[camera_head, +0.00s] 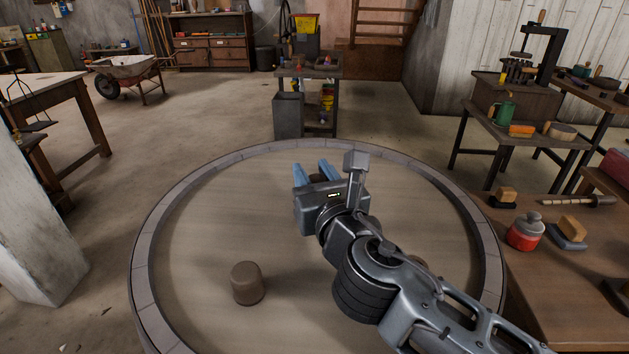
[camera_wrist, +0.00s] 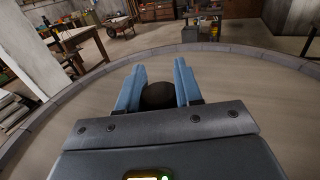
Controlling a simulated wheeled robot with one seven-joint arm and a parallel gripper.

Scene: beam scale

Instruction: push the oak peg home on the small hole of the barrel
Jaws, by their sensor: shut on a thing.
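The barrel's round, pale wooden top (camera_head: 205,220), ringed by a raised grey rim, fills the middle of the head view. My gripper (camera_head: 312,168) is over its far half, with its blue fingers shut on a dark brown, round-topped peg (camera_head: 317,178), which I take to be the oak peg. In the wrist view the peg (camera_wrist: 158,95) sits between both fingers (camera_wrist: 158,82). Its lower end is hidden, so I cannot tell whether it is in a hole. The small hole is not visible. A second, brown stopper (camera_head: 248,282) stands upright on the near left of the top.
A wooden bench (camera_head: 560,290) with a red jar (camera_head: 525,232) and several blocks adjoins on the right. A small trolley (camera_head: 320,100) stands behind the barrel. The barrel top is clear left of my gripper, apart from the brown stopper.

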